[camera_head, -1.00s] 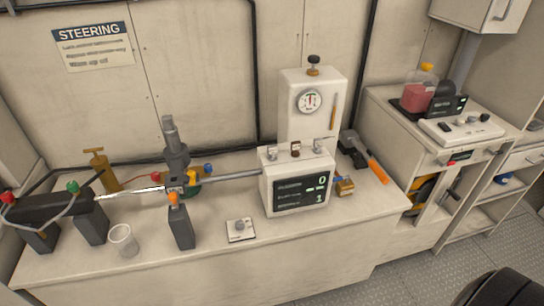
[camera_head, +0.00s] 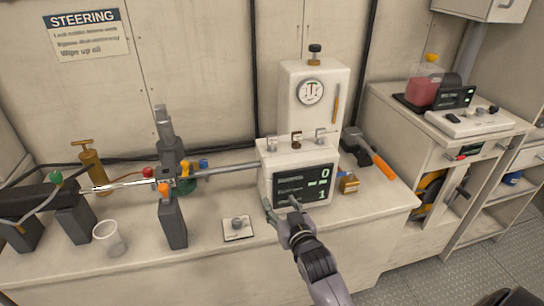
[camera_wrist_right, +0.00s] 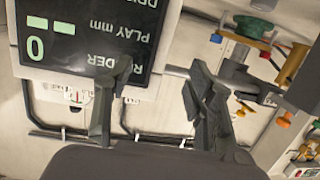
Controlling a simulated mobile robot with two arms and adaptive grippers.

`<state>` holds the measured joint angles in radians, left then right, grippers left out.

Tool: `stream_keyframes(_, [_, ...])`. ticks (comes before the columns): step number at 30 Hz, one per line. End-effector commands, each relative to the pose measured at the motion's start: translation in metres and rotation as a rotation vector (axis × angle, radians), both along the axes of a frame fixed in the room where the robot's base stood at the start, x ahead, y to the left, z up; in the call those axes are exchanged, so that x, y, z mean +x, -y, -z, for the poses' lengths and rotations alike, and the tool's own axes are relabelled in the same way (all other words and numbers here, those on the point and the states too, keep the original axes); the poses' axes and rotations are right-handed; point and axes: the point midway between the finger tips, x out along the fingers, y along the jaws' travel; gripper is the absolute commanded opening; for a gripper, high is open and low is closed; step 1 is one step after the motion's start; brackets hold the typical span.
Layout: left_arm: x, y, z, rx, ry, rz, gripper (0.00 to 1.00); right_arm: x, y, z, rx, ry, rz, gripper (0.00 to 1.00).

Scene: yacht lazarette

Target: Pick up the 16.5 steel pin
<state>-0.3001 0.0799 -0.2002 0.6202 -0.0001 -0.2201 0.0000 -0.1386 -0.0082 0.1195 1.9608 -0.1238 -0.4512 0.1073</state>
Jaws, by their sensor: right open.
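I cannot make out a piece marked as the 16.5 steel pin. Small grey fittings (camera_head: 271,144) and another (camera_head: 321,134) stand on top of the display box (camera_head: 266,163), too small to identify. A round grey knob-like piece (camera_head: 237,222) sits on a small white plate (camera_head: 238,232) on the bench. My right gripper (camera_head: 280,207) is open and empty in front of the display box's lower left. In the right wrist view its two fingers (camera_wrist_right: 152,105) are spread, with the display and a grey rod (camera_wrist_right: 178,71) beyond them. My left gripper is not in view.
A steel rod (camera_head: 225,170) runs left from the box to a clamp stand (camera_head: 173,222). A clear cup (camera_head: 109,238) stands at the left. A brass padlock-like block (camera_head: 348,184) and an orange-handled tool (camera_head: 384,166) lie right. The front bench strip is mostly bare.

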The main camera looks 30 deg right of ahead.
Motion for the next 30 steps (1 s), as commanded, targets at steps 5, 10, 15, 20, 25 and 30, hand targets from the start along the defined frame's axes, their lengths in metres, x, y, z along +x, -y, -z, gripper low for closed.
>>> stream_keyframes(5, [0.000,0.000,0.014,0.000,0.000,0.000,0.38,-0.010,0.019,-0.078,-0.012,0.163,0.051,0.50])
stream_keyframes(10, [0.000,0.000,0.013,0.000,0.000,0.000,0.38,-0.005,0.025,-0.098,-0.016,0.200,0.063,0.50])
stream_keyframes(15, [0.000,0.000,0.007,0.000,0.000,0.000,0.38,0.029,0.033,-0.100,-0.018,0.198,0.063,0.50])
stream_keyframes(20, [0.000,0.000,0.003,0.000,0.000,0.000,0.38,0.063,0.041,-0.099,-0.018,0.197,0.063,0.50])
stream_keyframes(25, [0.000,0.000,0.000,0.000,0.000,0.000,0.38,0.092,0.047,-0.098,-0.017,0.196,0.062,0.50])
stream_keyframes(30, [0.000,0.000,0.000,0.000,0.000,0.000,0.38,0.105,0.050,-0.097,-0.018,0.197,0.062,0.50])
